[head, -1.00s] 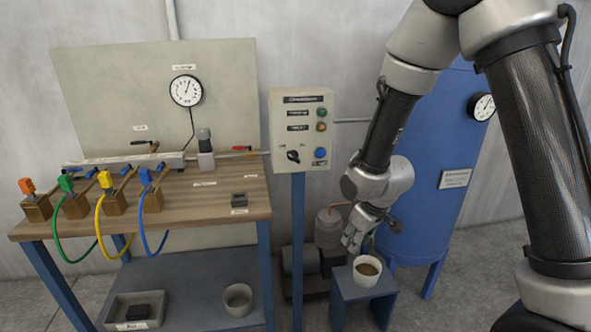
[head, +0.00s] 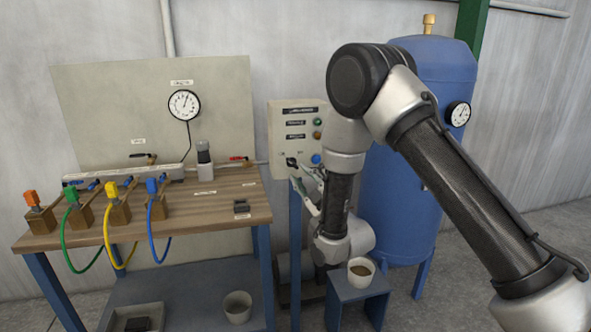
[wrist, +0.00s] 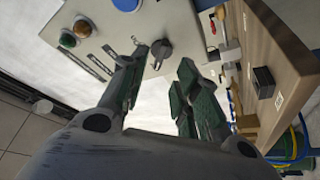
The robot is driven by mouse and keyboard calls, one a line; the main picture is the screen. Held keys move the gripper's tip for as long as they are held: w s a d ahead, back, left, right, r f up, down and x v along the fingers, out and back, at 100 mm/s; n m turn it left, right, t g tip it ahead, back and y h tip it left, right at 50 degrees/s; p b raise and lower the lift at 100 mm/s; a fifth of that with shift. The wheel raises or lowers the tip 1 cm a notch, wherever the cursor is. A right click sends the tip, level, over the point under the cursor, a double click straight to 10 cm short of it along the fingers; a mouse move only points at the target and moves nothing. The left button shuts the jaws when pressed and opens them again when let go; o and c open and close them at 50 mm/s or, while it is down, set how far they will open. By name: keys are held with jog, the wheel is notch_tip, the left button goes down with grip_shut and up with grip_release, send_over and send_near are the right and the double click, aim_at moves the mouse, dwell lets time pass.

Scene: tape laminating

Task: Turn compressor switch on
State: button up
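The compressor control box (head: 283,125) is a pale grey panel with a black rotary switch (head: 291,162) at its lower left. The wrist view shows this switch (wrist: 161,53) just past my fingertips, in the gap between them. My gripper (head: 300,180) is in front of the box's lower part, close to the switch. In the wrist view my gripper (wrist: 163,62) has its two green-padded fingers apart, with nothing held. I cannot tell whether a finger touches the switch. The small lettering around it is too blurred to read.
A blue button (head: 316,159) sits right of the switch, with green (head: 318,121) and amber lamps above. A wooden workbench (head: 215,212) with valves and hoses stands left. A blue tank (head: 400,215) stands right. A cup (head: 361,270) rests on a low blue stand below my arm.

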aim_at(293, 165)
jog(key=x, duration=0.5)
jog(key=shift+c, duration=0.4)
grip_shut()
